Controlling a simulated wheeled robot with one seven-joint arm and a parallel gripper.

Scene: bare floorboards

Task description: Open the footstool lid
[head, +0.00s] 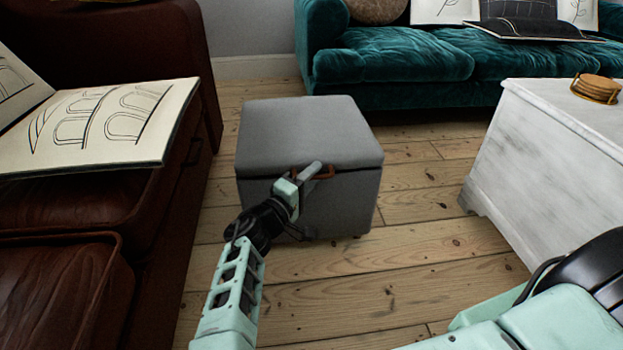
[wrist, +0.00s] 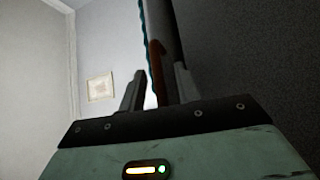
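The grey footstool (head: 270,190) stands on the floorboards, its padded lid (head: 305,130) down flat on the box. A brown strap handle (head: 326,173) is at the lid's front edge. My gripper (head: 312,171) is at the front of the footstool, right at this handle and partly covering it. In the wrist view, the two fingers of my gripper (wrist: 160,80) stand apart, with the brown handle (wrist: 155,65) showing in the gap between them. The dark footstool front (wrist: 250,50) fills the right side there. Whether a finger touches the handle cannot be told.
A brown leather sofa (head: 75,215) with an open sketchbook (head: 105,125) is on the left. A teal sofa (head: 395,60) stands behind the footstool. A white chest (head: 560,140) with coasters (head: 596,88) is on the right. Bare floor (head: 420,230) lies between footstool and chest.

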